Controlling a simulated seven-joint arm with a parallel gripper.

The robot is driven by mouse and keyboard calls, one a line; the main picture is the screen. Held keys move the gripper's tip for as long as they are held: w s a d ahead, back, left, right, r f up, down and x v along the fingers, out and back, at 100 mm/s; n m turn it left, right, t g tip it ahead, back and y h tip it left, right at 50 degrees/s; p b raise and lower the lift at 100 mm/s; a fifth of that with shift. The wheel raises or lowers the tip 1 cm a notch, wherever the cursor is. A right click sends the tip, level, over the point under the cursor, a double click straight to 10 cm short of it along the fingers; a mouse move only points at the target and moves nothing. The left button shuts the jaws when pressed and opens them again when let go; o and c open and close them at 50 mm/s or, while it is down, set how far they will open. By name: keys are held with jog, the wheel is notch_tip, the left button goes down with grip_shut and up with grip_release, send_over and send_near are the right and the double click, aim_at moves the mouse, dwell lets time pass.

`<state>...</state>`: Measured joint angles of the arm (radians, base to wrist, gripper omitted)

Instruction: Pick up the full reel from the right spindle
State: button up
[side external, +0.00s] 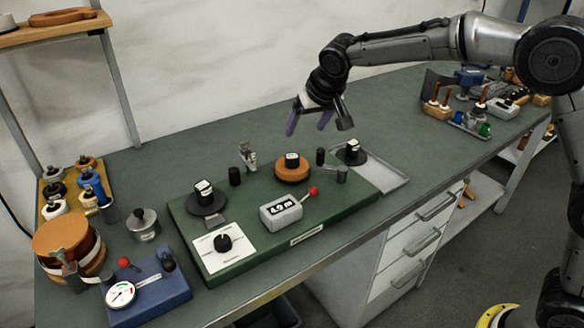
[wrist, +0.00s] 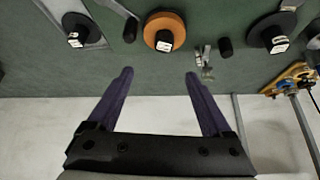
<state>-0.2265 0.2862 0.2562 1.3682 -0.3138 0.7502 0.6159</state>
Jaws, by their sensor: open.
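An orange-brown reel (side external: 292,170) with a black and white hub sits on the green base board, between two black discs. It also shows in the wrist view (wrist: 168,22), just beyond the fingertips. The right black disc (side external: 350,158) has a black and white top and no orange winding I can see; it is at upper left in the wrist view (wrist: 91,22). The left black disc (side external: 208,205) looks similar. My gripper (side external: 309,124) is open and empty, with purple fingers, raised above the bench behind the board. Its fingertips show apart in the wrist view (wrist: 160,74).
The green board (side external: 255,248) also carries a grey counter box (side external: 281,212) with a red-tipped lever, a white dial plate (side external: 223,247) and dark posts. A pale tray (side external: 388,178) lies at its right end. A blue gauge unit (side external: 150,288) stands front left. The back bench is mostly clear.

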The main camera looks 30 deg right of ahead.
send_near(293, 157)
jog(key=x, duration=0.5)
jog(key=shift+x, duration=2.95)
jog(key=shift+r, duration=0.1)
grip_shut()
